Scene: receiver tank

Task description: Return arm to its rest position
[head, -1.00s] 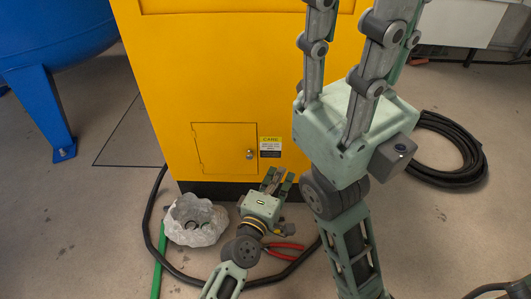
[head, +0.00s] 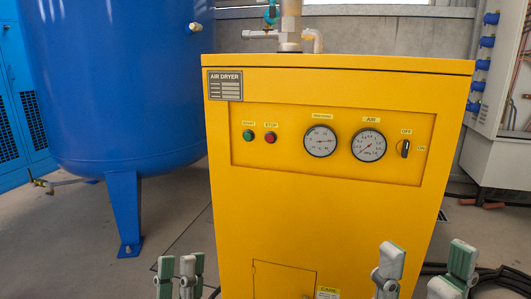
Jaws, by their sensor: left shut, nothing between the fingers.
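My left gripper (head: 181,266) shows at the bottom edge of the head view, left of the yellow air dryer (head: 330,215). Its fingers are close together and hold nothing; its arm is below the picture. My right gripper (head: 425,262) shows at the bottom right, in front of the dryer's right side. Its two fingers stand upright and wide apart with nothing between them. The rest of both arms is hidden below the frame.
The dryer's panel has two gauges, a green button (head: 248,135), a red button (head: 270,137) and a black switch (head: 405,148). A blue tank (head: 120,85) stands at left. A black hose (head: 495,275) lies at the lower right. An open cabinet (head: 500,90) is at far right.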

